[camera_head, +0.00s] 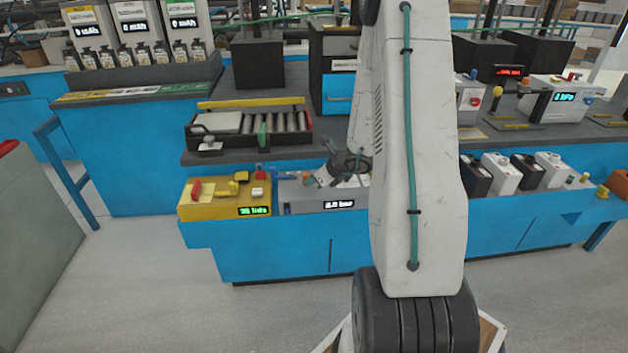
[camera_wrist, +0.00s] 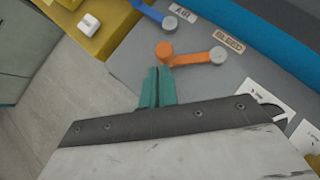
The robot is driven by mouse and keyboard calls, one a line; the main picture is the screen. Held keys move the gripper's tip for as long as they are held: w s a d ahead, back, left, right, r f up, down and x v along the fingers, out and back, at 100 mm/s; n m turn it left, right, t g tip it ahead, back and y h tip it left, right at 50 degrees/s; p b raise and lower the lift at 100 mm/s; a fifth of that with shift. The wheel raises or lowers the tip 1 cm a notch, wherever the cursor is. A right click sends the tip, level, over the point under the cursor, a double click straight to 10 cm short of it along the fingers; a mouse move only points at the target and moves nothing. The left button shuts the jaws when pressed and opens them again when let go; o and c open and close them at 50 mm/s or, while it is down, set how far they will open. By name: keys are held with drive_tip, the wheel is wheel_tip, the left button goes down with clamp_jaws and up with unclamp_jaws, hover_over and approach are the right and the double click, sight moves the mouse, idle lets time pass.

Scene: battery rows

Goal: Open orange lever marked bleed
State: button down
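In the wrist view an orange lever (camera_wrist: 190,56) lies across a grey panel (camera_wrist: 225,80), beside a label reading BLEED (camera_wrist: 228,40). Its round orange end is at the left and a grey knob is at its right end. My gripper (camera_wrist: 157,72) has green fingers side by side with only a thin line between them. It looks shut and empty. The fingertips are just below the orange end of the lever; I cannot tell whether they touch it.
A blue lever (camera_wrist: 152,12) marked AIR (camera_wrist: 182,11) is above the orange one in the wrist view. A yellow unit (camera_head: 225,199) adjoins the panel at left. Several black and white canisters (camera_head: 505,172) stand right of my arm. The floor (camera_head: 200,290) in front is clear.

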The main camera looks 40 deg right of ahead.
drive_tip(key=shift+r, duration=0.15)
drive_tip(key=v, duration=0.7)
drive_tip(key=shift+s+r, duration=0.15)
drive_tip(key=shift+s, duration=0.15)
